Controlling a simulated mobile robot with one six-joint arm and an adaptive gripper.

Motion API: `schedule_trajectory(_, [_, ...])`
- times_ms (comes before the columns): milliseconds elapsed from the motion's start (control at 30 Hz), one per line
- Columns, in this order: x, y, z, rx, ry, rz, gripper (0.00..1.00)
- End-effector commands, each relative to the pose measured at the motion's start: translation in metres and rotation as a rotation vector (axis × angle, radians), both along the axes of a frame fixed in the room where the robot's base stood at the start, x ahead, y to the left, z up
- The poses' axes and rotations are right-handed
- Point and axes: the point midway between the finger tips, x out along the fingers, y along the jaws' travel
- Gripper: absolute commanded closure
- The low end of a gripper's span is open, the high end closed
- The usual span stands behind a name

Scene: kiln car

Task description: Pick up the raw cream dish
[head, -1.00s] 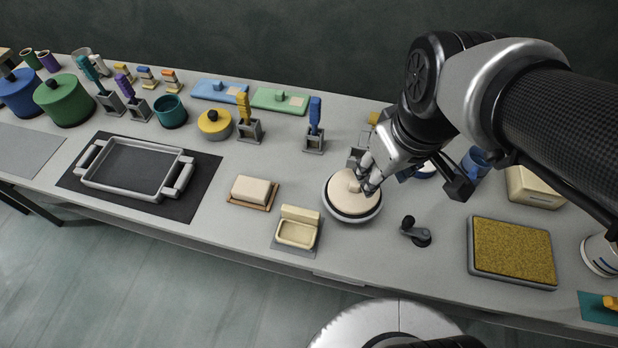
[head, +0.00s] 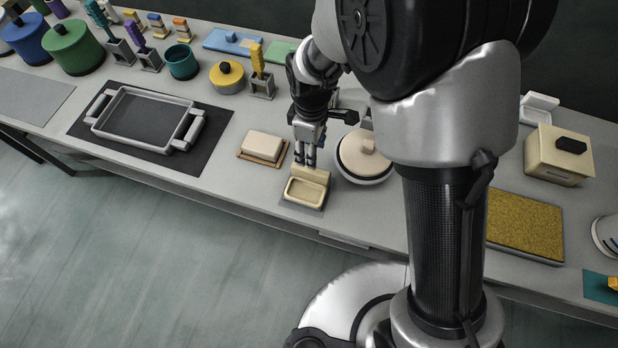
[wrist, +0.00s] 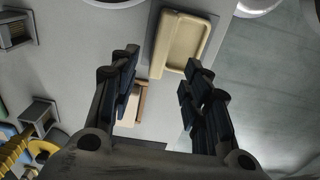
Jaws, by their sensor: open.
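The raw cream dish (head: 304,190) is a small rectangular tray with a raised wall along its far side. It rests on a grey mat near the counter's front edge. In the wrist view the dish (wrist: 184,42) shows upright in the picture, just beyond the fingertips. My gripper (head: 307,160) is open and points down over the dish's raised wall, hiding a little of it. In the wrist view my gripper (wrist: 164,68) has its two fingers spread with nothing held between them. I cannot tell the exact height above the dish.
A cream block (head: 263,146) on a brown board sits left of the dish. A round lidded pot (head: 361,158) stands close on its right. A grey tray with handles (head: 142,117) lies farther left. My arm covers much of the counter's right half.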

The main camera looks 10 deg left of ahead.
Motion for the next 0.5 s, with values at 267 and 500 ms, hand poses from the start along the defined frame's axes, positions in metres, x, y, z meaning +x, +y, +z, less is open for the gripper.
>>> schedule_trajectory(267, [0.0,-0.001,-0.051,-0.001,0.001,-0.002,0.57])
schedule_trajectory(500, [-0.001,-0.001,-0.063,0.0,0.0,-0.002,0.57])
